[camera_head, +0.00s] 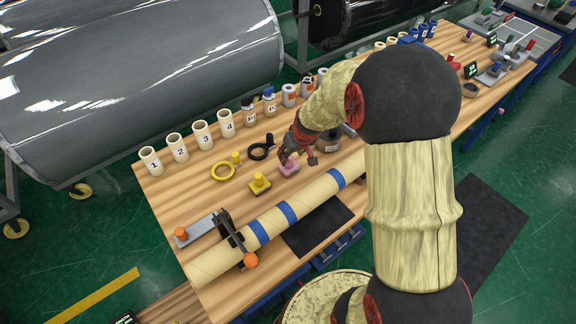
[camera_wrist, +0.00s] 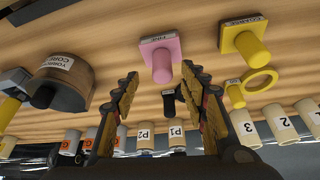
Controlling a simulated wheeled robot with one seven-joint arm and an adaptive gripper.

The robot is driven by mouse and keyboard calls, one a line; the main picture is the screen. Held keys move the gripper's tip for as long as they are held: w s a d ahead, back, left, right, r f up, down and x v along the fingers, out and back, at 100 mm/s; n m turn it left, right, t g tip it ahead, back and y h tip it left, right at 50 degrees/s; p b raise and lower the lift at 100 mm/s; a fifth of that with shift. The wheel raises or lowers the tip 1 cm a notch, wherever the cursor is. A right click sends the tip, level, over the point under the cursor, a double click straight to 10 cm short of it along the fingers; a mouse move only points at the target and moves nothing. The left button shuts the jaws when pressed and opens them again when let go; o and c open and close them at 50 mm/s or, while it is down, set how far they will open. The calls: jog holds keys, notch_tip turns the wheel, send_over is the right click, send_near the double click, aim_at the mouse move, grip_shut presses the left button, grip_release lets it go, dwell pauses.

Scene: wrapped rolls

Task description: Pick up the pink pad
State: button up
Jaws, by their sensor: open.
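The pink pad (camera_head: 289,168) lies on the wooden table, with a square base and a round upright knob. In the wrist view the pink pad (camera_wrist: 161,56) shows in the upper middle, beyond and between the fingertips, with a small label on its base edge. My gripper (camera_head: 298,158) is just above and beside the pad in the head view. In the wrist view my gripper (camera_wrist: 166,82) has its two fingers spread wide apart with nothing between them. I cannot tell whether a finger touches the pad.
A yellow pad (camera_head: 259,184) sits left of the pink pad. A yellow ring (camera_head: 222,172) and a black ring (camera_head: 260,151) lie behind. A long tan roll (camera_head: 308,197) with blue bands runs along the front. Numbered cups (camera_head: 202,134) stand at the back. A labelled brown-black tool (camera_wrist: 62,82) is near the left finger.

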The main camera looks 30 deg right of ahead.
aim_at(290, 158)
jog(key=b+x, duration=0.1)
jog(key=x, duration=0.3)
jog(key=shift+a+f, duration=0.15)
jog(key=shift+f, duration=0.1)
jog(key=shift+s, duration=0.1)
jog(key=shift+c, duration=0.8)
grip_shut()
